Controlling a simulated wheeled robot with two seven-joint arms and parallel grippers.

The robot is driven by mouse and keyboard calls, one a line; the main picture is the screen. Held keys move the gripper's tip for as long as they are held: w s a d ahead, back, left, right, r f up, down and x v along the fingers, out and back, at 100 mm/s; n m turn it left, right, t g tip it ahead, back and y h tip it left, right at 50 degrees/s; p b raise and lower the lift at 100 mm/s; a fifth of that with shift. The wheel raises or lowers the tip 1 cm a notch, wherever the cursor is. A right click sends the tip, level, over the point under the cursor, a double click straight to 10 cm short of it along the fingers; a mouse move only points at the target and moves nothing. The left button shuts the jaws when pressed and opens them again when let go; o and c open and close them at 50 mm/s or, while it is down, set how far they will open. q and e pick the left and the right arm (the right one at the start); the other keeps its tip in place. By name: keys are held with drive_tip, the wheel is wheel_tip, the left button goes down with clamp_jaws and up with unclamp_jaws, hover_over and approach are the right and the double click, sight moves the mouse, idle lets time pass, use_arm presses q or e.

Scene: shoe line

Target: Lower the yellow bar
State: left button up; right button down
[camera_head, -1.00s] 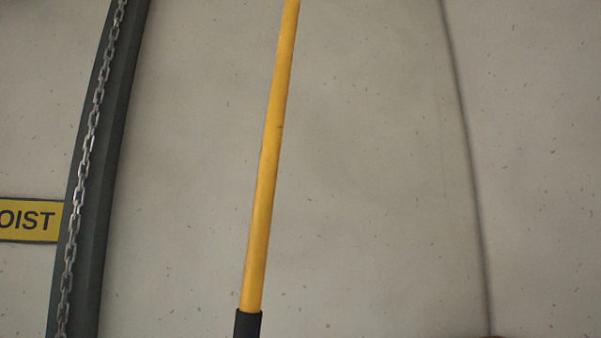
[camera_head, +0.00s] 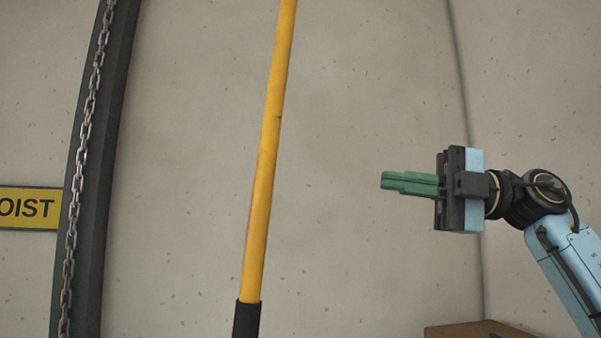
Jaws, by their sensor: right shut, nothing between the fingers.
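The yellow bar (camera_head: 266,160) hangs nearly upright, tilted slightly, with its lower end to the left. A black grip (camera_head: 246,319) covers its bottom part, and both ends run out of view. My right gripper (camera_head: 384,181) has green fingers that point left toward the bar. They are shut with nothing between them. The gripper is to the right of the bar, at about its middle height in view, and clearly apart from it in the picture. My left gripper is not in view.
A dark upright rail (camera_head: 98,190) with a metal chain (camera_head: 79,165) stands on the left. A yellow sign reading "OIST" (camera_head: 28,208) is beside it on the pale wall (camera_head: 350,80). A brown box-like edge (camera_head: 470,330) shows at bottom right.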

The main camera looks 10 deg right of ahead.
drive_tip(key=a+r+p, duration=0.2)
drive_tip(key=a, duration=1.2)
drive_tip(key=shift+w, duration=0.45)
drive_tip(key=shift+r, duration=0.1)
